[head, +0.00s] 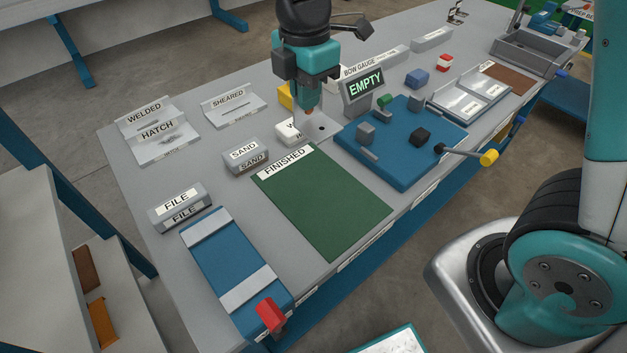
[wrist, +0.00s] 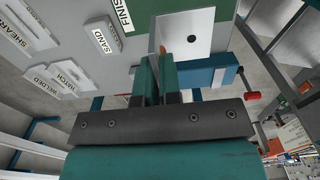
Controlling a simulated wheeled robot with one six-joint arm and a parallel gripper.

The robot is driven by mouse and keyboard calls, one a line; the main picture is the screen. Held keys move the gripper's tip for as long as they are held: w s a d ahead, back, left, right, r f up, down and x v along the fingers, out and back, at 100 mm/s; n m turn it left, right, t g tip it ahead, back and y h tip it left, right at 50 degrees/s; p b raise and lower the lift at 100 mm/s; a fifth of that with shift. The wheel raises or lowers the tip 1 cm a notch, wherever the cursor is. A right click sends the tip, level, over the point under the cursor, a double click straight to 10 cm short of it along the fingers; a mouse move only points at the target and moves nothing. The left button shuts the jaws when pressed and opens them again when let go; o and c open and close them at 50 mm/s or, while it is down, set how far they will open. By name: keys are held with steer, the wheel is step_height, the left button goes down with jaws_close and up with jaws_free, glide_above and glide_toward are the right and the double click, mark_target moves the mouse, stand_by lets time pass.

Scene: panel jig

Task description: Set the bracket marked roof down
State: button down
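My gripper (head: 307,108) points down over the middle of the bench. Its two fingers (wrist: 157,75) are close together on the edge of a pale grey metal bracket (wrist: 192,36). The bracket has a flat face with one dark round hole. In the head view the bracket (head: 320,126) hangs just below my fingertips, beside the blue fixture and behind the green mat marked FINISHED (head: 325,207). No "roof" marking shows on it. The part between the fingers is mostly hidden. The gap under the bracket cannot be judged.
The blue fixture (head: 390,172) with small blocks and a yellow-ended handle stands right of the mat. The gauge display reading EMPTY (head: 364,85) is behind it. The FINISHED mat is bare.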

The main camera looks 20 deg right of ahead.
mark_target(306, 119)
step_height(306, 119, down, 18)
steer(key=shift+r, duration=0.15)
stand_by(0.3)
steer(key=c, duration=1.3)
jaws_free()
step_height(306, 119, up, 12)
steer(key=shift+f, duration=0.2)
steer(key=s+r+m+y, duration=0.1)
steer(key=s+r+m, duration=0.3)
steer(key=s+m, duration=0.1)
steer(key=s+a+r+m+y, duration=0.1)
steer(key=s+r+m, duration=0.3)
steer(key=s, duration=0.3)
steer(key=s+r+m+y, duration=0.2)
steer(key=s+r+m, duration=0.2)
steer(key=s, duration=0.3)
steer(key=shift+a+m, duration=0.25)
steer(key=shift+m, duration=0.55)
